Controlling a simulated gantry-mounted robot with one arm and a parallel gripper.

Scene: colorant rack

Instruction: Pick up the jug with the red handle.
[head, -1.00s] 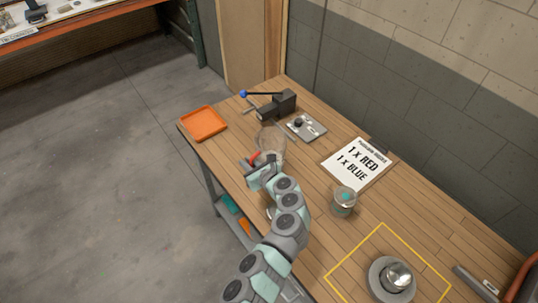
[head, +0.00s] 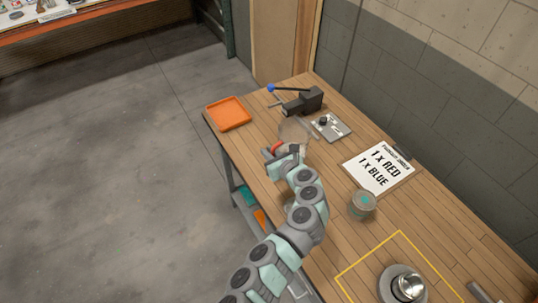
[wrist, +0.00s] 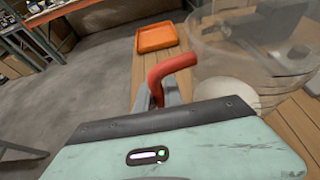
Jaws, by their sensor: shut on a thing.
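The jug (head: 295,131) is clear, with a red handle (head: 276,148), at the far part of the wooden bench. In the wrist view the jug (wrist: 262,45) fills the upper right, with something pale low in it, and the red handle (wrist: 172,66) rises between my fingers. My gripper (head: 270,155) is shut on the handle, on the jug's left side; its fingers show in the wrist view (wrist: 158,97), partly hidden by the gripper body. I cannot tell whether the jug's base touches the bench.
An orange tray (head: 229,112) lies at the far left corner. A vise (head: 305,101) and a metal plate (head: 330,127) stand beyond the jug. A sign (head: 378,168), a clear jar (head: 362,205) and a metal cup (head: 408,286) inside a yellow outline are nearer. The left bench edge is close.

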